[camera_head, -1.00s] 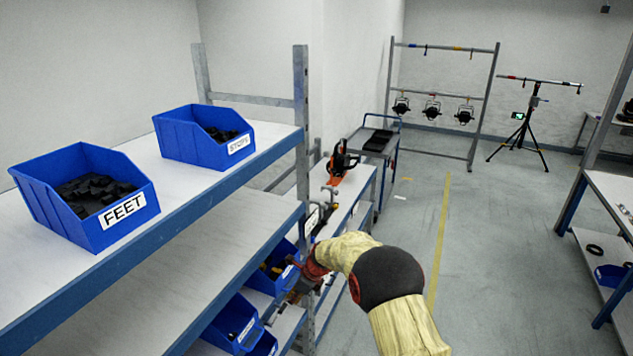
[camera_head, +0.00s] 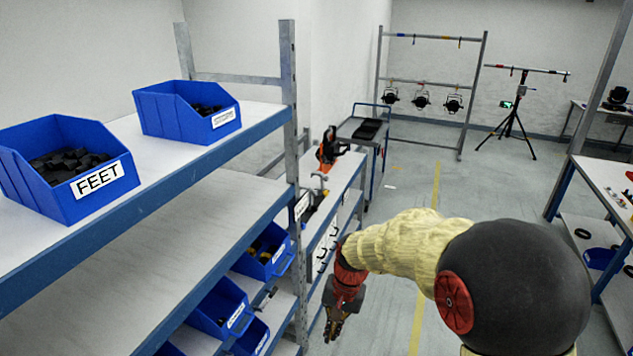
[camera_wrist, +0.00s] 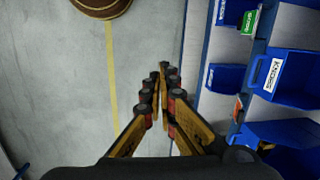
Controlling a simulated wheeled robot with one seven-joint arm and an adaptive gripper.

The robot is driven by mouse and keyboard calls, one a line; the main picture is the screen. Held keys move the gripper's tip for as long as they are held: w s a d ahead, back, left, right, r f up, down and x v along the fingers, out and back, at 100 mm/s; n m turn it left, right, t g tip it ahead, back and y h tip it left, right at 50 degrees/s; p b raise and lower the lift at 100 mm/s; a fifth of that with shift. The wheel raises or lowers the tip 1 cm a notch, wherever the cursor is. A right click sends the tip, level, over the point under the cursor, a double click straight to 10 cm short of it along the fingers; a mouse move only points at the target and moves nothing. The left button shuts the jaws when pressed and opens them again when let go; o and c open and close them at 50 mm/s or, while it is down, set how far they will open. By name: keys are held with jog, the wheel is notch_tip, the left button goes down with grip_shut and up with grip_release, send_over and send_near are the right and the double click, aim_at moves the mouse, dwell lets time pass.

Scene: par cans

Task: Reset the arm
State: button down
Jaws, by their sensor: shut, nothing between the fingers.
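My gripper (camera_head: 334,324) hangs low in the head view, to the right of the blue-and-grey shelf unit's post, pointing down. In the wrist view my gripper (camera_wrist: 162,72) has its fingertips together, with nothing between them. Grey floor shows below and beyond the fingers. The gripper is apart from the bins and shelves. My arm comes in from the lower right of the head view.
Blue bins stand on the left shelf: a FEET bin (camera_head: 66,168) and another labelled bin (camera_head: 186,110). More blue bins (camera_head: 222,306) sit on lower shelves, close left of my gripper. A workbench (camera_head: 600,185) stands at right. The floor aisle (camera_head: 425,215) is clear.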

jog(key=s+d+n+t+h+b, duration=0.1)
jog(key=s+d+t+b, duration=0.2)
jog(key=s+d+b, duration=0.4)
jog(key=s+d+n+t+b, duration=0.2)
jog(key=s+d+t+b, duration=0.1)
jog(key=s+d+b, duration=0.5)
jog(key=s+b, duration=0.3)
jog(key=s, duration=0.4)
jog(key=shift+s+r+h, duration=0.3)
jog(key=shift+r+h, duration=0.05)
jog(key=shift+h, duration=0.05)
